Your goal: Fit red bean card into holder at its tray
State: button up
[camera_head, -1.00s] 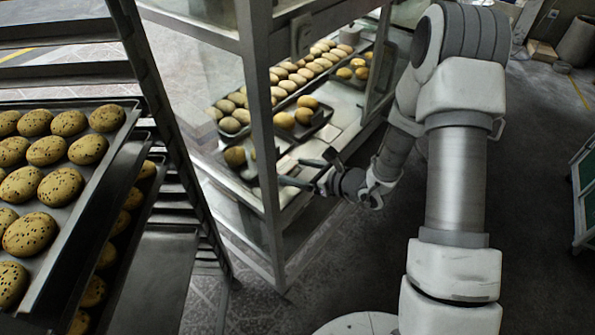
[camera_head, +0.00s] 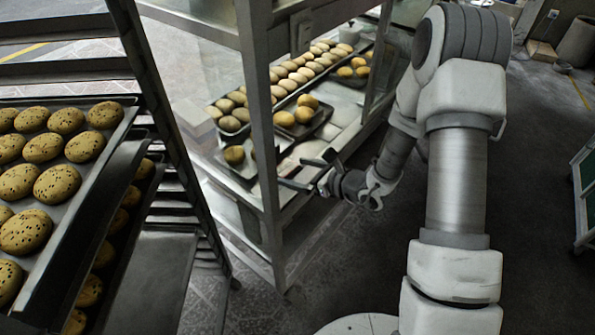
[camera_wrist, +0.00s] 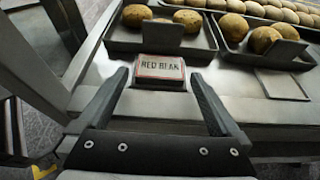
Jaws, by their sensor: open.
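The red bean card (camera_wrist: 160,70) is a small pale plate with a red border and the words RED BEAN. In the wrist view it lies on the metal shelf in front of the left bun tray (camera_wrist: 118,40). A small grey upright plate (camera_wrist: 163,36), perhaps that tray's card holder, stands at the tray's front edge just behind the card. My gripper (camera_wrist: 160,76) is open, with one finger on each side of the card and a visible gap to each. In the head view my gripper (camera_head: 292,172) is at the shelf's front edge, and the card cannot be made out clearly.
A second bun tray (camera_wrist: 232,58) stands to the right, with another grey upright plate (camera_wrist: 286,52) and a flat grey plate (camera_wrist: 284,85) before it. A cabinet post (camera_head: 264,130) stands left of my gripper. A rack tray of speckled buns (camera_head: 75,205) is at far left.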

jog(key=shift+r+p, duration=0.35)
jog(key=shift+r, duration=0.25)
jog(key=p+v, duration=0.3)
jog(key=v, duration=0.9)
jog(key=s+a+r+n+g, duration=0.3)
jog(key=s+r+n+g, duration=0.15)
jog(key=r+n, duration=0.25)
jog(key=s+a+r+n+g, duration=0.3)
jog(key=s+r+n, duration=0.3)
jog(key=n, duration=0.1)
jog(key=s+d+r+n+t+h, duration=0.5)
jog(key=s+d+r+n+h, duration=0.2)
jog(key=d+r+n+h, duration=0.3)
jog(key=shift+s+d+r+n+h, duration=0.3)
jog(key=shift+d+r+n, duration=0.2)
jog(key=shift+d+n, duration=0.3)
